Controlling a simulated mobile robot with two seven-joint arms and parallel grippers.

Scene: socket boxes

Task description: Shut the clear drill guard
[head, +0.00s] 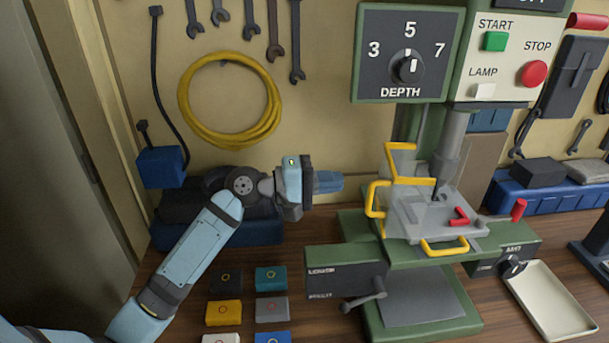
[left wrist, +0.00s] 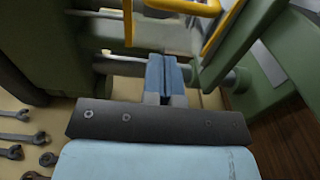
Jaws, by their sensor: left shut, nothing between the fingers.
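The clear drill guard with yellow edging (head: 376,200) is on the green drill press, around the left and front of the grey work table (head: 415,212). Its clear panels are hard to make out, so I cannot tell its exact angle. Yellow bars also show at the top of the left wrist view (left wrist: 226,24). My left gripper (head: 337,181) is shut and empty, pointing right, a short way left of the guard and apart from it. Its blue fingers show pressed together in the left wrist view (left wrist: 165,80). My right gripper is not in view.
A depth dial panel (head: 400,60) and a start/stop panel (head: 510,50) are above. A crank handle (head: 366,296) sticks out at the press's front left. Several small coloured boxes (head: 224,312) lie on the bench at front left. A cream tray (head: 550,305) lies right.

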